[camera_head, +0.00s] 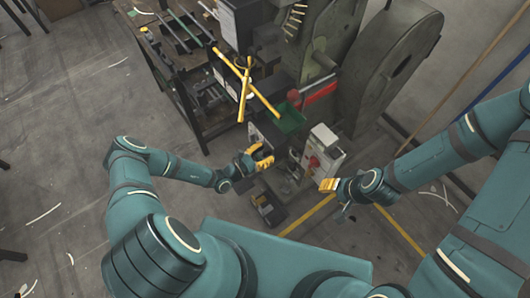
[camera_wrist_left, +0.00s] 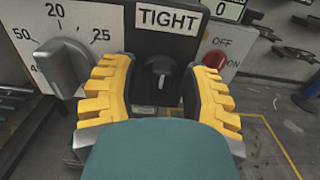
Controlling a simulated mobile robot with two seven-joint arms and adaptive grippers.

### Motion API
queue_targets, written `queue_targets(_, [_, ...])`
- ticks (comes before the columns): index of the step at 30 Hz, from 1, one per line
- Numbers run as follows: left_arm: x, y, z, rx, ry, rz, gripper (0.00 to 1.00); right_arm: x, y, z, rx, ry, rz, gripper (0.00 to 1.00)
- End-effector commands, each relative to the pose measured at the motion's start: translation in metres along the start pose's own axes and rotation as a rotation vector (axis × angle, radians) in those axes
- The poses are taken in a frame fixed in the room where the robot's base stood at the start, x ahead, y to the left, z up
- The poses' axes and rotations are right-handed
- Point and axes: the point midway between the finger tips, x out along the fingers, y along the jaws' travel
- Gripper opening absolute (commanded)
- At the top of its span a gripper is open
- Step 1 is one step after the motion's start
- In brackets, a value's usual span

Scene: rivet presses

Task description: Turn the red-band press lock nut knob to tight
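The red-band press (camera_head: 318,92) stands at the upper middle of the head view, its red band beside a green tray. In the left wrist view a black panel carries a TIGHT label (camera_wrist_left: 168,19), with a dark lock nut knob (camera_wrist_left: 158,68) below it. The knob has a light-grey pointer on it. My left gripper (camera_wrist_left: 160,95) is open, one yellow finger on each side of the knob, with visible gaps. In the head view my left gripper (camera_head: 259,160) is at the panel's front, hiding the knob. My right gripper (camera_head: 328,185) is beside a light box; its opening is unclear.
A grey dial knob (camera_wrist_left: 60,62) with numbers sits left of the panel. A red switch (camera_wrist_left: 215,58) marked OFF and ON sits to the right. Yellow bars (camera_head: 247,88) cross above the green tray (camera_head: 289,120). A workbench (camera_head: 172,75) stands at left; the floor at far left is mostly open.

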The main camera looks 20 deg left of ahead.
Motion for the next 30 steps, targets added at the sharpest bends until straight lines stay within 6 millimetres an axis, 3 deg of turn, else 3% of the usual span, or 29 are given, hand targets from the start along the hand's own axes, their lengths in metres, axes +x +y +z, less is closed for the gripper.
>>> queue_targets(7, [-0.018,0.001,-0.001,0.000,0.003,0.002,0.46,0.000,0.000,0.000,0.000,0.000,0.000,0.47])
queue_targets(21, [-0.104,0.001,0.000,0.000,0.001,0.001,0.46,0.000,0.000,0.000,0.000,0.000,0.000,0.47])
queue_targets(30, [-0.120,0.000,0.000,0.000,0.000,-0.001,0.46,0.000,0.000,0.000,0.000,0.000,0.000,0.47])
